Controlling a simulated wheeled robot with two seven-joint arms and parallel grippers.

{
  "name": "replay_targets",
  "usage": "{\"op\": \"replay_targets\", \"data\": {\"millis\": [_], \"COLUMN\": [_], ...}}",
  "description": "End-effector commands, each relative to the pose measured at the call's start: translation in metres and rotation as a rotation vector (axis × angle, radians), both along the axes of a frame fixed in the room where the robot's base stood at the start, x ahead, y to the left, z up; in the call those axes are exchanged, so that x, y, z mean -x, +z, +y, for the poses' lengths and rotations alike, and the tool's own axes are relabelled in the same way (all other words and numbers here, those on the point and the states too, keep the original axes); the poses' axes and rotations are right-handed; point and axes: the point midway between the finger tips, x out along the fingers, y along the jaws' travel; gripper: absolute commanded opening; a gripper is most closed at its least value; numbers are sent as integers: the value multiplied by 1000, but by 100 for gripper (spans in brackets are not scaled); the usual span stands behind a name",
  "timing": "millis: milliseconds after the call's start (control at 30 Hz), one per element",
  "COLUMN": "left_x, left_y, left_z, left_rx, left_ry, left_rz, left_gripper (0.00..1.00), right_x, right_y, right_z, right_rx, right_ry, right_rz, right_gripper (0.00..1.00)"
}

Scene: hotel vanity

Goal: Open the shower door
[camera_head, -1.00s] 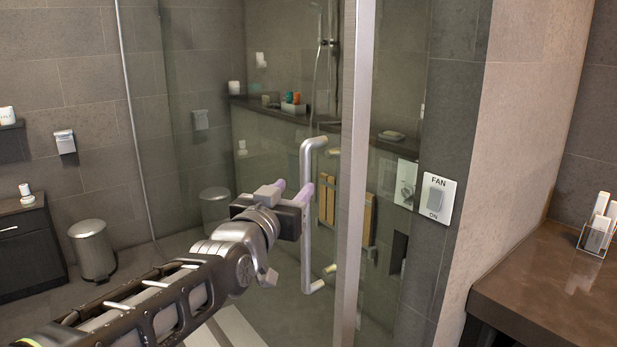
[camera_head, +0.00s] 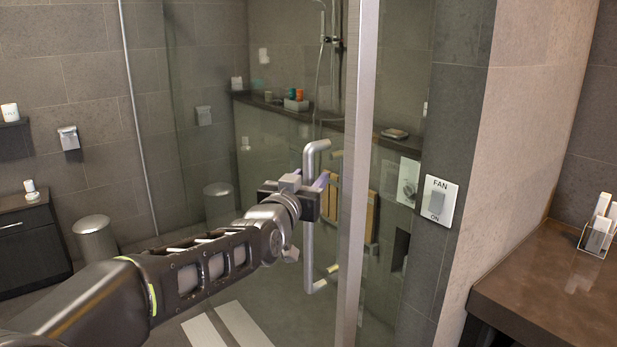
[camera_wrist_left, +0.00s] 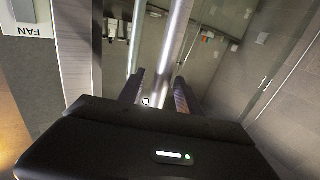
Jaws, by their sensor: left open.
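The shower door (camera_head: 270,300) is a clear glass panel next to an upright metal post (camera_head: 358,150). Its handle (camera_head: 308,260) is a vertical silver bar with bent ends. My left gripper (camera_head: 322,181) is at the upper half of the handle, its wrist covering part of the bar. In the left wrist view the gripper (camera_wrist_left: 160,92) is open. A bright bar, seemingly the handle (camera_wrist_left: 174,40), runs down toward the gap between its two fingers. I cannot tell whether the fingers touch it. My right gripper is not in view.
A grey wall with a fan switch (camera_head: 437,200) stands right of the post. A brown counter (camera_head: 540,290) is at the right. A bin (camera_head: 95,238) and dark cabinet (camera_head: 28,250) are at the left. Inside the shower, a ledge (camera_head: 275,108) holds small items.

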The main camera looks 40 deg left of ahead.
Motion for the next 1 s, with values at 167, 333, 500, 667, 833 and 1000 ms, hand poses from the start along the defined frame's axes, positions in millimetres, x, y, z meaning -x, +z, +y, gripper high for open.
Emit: {"op": "replay_targets", "data": {"millis": [167,333,500,667,833,1000], "left_x": [0,0,0,0,0,0], "left_y": [0,0,0,0,0,0], "left_z": [0,0,0,0,0,0], "left_rx": [0,0,0,0,0,0], "left_ry": [0,0,0,0,0,0], "left_rz": [-1,-1,-1,-1,0,0], "left_gripper": [41,29,15,2,0,0], "right_x": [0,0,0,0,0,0], "right_y": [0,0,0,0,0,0], "right_z": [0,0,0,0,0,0], "right_rx": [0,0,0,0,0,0], "right_ry": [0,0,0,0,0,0], "right_rz": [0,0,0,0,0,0], "right_gripper": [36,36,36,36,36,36]}}
